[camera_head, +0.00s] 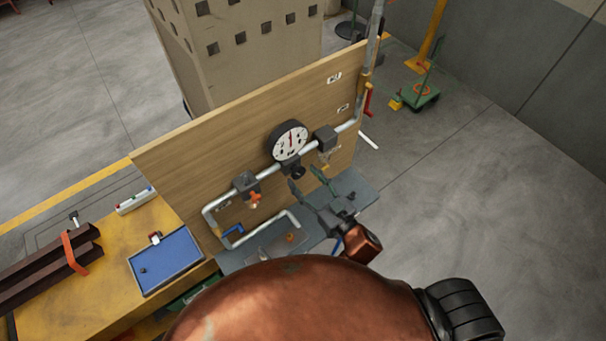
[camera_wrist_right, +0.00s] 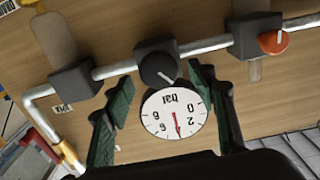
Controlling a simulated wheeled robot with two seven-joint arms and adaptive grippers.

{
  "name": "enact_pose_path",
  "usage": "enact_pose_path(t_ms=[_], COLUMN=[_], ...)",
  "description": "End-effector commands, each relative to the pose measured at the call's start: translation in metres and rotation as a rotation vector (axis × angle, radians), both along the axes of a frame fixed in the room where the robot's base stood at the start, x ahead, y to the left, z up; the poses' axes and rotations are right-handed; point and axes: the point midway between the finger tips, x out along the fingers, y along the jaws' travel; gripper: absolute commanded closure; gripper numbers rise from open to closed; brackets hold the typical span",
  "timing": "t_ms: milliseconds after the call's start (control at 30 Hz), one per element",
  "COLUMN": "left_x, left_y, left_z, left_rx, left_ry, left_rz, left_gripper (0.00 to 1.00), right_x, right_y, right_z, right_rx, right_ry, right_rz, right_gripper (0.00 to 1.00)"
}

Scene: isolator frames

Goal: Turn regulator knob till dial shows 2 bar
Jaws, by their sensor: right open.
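The pressure gauge (camera_head: 289,141), a white round dial in a black rim, sits on a pipe on the wooden board. In the right wrist view the dial (camera_wrist_right: 165,108) is upside down; its red needle points past the 2, its exact reading too small to tell. The black regulator knob (camera_wrist_right: 158,68) with a white mark is on the pipe beside the dial; it also shows in the head view (camera_head: 298,172). My right gripper (camera_head: 304,180) is open close in front of the knob, its green-padded fingers (camera_wrist_right: 160,80) to either side, apparently not touching. My left gripper is out of view.
An orange knob (camera_wrist_right: 273,41) on a black block sits along the same pipe. A red lever (camera_head: 368,98) is at the board's right edge. A blue tray (camera_head: 168,262) and dark beams (camera_head: 45,272) lie on the yellow bench.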

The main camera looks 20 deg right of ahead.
Motion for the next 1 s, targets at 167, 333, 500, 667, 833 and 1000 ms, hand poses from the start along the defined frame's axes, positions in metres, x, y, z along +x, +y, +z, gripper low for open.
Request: enact_pose_path(t_ms=[167, 333, 500, 667, 833, 1000], left_x=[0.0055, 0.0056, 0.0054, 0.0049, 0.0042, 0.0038], left_y=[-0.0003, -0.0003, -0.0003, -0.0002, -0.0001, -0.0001], left_z=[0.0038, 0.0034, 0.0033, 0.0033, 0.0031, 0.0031], left_rx=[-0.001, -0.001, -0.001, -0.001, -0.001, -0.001], left_ry=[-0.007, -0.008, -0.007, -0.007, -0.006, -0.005], left_rz=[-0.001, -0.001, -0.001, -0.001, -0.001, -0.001], left_gripper=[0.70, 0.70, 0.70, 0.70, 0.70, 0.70], right_x=[0.0091, 0.0096, 0.0095, 0.0094, 0.0093, 0.0093], right_y=[0.0034, 0.0036, 0.0035, 0.0033, 0.0033, 0.0033], right_z=[-0.0001, -0.0007, -0.0006, -0.0005, -0.0004, -0.0004], right_rx=[0.001, 0.001, 0.000, 0.000, 0.000, 0.000], right_ry=[0.001, 0.001, 0.001, 0.001, 0.001, 0.001], right_rz=[0.000, 0.000, 0.000, -0.001, -0.001, -0.001], right_gripper=[0.48, 0.48, 0.55, 0.66, 0.78, 0.89])
